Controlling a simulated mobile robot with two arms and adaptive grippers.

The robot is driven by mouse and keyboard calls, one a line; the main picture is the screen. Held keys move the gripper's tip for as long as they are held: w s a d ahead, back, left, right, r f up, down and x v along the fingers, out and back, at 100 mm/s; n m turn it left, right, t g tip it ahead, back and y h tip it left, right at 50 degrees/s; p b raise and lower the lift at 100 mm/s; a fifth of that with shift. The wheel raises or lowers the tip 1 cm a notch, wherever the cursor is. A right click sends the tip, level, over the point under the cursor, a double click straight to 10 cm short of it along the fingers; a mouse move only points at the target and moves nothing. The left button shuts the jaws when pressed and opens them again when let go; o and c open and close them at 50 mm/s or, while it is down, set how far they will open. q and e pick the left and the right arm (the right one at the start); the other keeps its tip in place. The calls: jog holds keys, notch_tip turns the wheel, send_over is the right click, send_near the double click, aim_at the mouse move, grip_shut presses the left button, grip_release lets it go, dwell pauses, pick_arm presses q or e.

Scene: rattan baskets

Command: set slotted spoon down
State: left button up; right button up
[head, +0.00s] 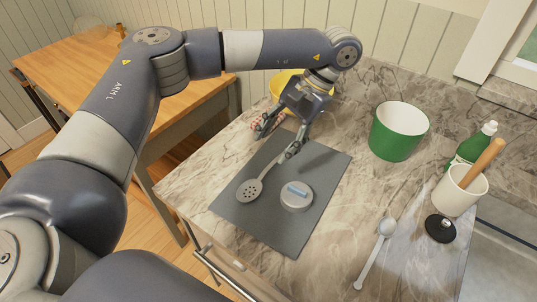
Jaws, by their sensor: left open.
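A grey slotted spoon (250,189) lies on the dark grey mat (255,229), with its holed head toward the front left. Its handle runs up and to the right toward my left gripper (275,143). The gripper is open above the back left part of the mat, with its fingers spread. One finger is close to the handle's far end. I cannot tell whether they touch. The right gripper is not in view.
A yellow bowl (284,83) is behind the gripper. A green bucket (395,137), another spoon (378,246), a white cup (458,193) and a green bottle (473,147) stand or lie right.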

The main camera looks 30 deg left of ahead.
pick_arm(q)
jog(key=v, duration=0.7)
jog(key=shift+r, duration=0.15)
